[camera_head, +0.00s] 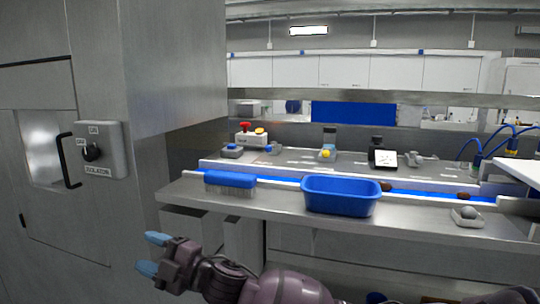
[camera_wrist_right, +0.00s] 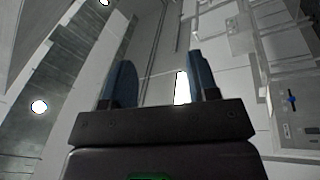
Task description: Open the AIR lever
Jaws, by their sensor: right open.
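My right gripper (camera_head: 152,254) is low at the left in the head view, with its blue fingers apart and nothing between them. Both fingers also show in the right wrist view (camera_wrist_right: 163,85), again apart and empty. No lever with a readable AIR label shows. A panel at the right edge of the right wrist view carries a small blue handle (camera_wrist_right: 291,99); I cannot tell whether it is the AIR lever. My left gripper is not in view.
A steel bench (camera_head: 415,213) holds a blue tub (camera_head: 341,195), a blue brush (camera_head: 230,183) and a small dish (camera_head: 467,216). Dark dates (camera_head: 463,196) lie on the blue belt behind. A black door handle (camera_head: 66,160) sticks out beside the isolator box.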

